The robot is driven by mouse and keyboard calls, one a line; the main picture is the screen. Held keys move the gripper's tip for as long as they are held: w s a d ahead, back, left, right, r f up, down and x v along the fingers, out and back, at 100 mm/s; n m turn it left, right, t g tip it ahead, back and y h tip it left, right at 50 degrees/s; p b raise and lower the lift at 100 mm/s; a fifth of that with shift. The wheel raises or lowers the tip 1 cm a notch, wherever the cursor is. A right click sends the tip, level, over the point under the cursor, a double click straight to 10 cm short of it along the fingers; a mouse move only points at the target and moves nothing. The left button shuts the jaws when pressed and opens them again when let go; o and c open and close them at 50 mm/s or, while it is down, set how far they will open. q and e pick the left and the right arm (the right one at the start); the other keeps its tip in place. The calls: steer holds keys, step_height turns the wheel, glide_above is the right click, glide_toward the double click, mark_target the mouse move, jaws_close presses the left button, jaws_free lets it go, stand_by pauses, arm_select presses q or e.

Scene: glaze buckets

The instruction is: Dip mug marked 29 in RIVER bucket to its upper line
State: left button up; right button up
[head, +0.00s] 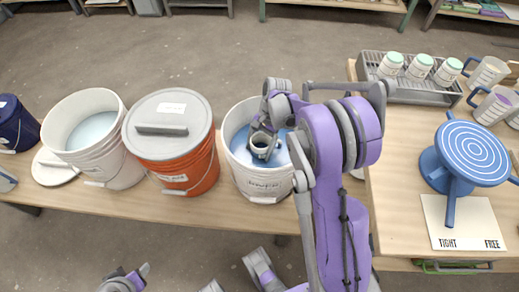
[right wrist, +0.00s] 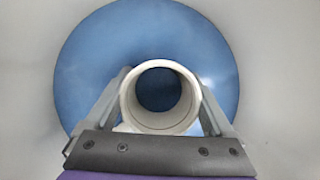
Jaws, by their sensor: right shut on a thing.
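My right gripper (head: 263,140) is shut on a pale mug (head: 262,151) over the open white bucket (head: 262,188). In the right wrist view the gripper's fingers (right wrist: 160,112) grip the sides of the mug (right wrist: 128,103). I look into its round mouth, which is dark blue inside. Blue glaze (right wrist: 85,60) surrounds the mug in that view. I cannot tell whether the mug's foot touches the glaze. The mug's number and lines are hidden, and the bucket's label is too small to read. My left gripper does not show clearly.
An orange bucket (head: 190,180) with a grey lid stands just left, then another open white bucket (head: 120,170) with pale-blue glaze. A dark-blue bucket (head: 22,135) is at far left.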

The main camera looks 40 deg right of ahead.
steer(key=shift+r+p, duration=1.45)
steer(key=shift+r, duration=1.25)
steer(key=shift+r, duration=0.3)
step_height(320, 180, up, 14)
steer(key=p, duration=0.8)
steer(key=shift+r+p, duration=0.25)
steer(key=shift+p, duration=0.1)
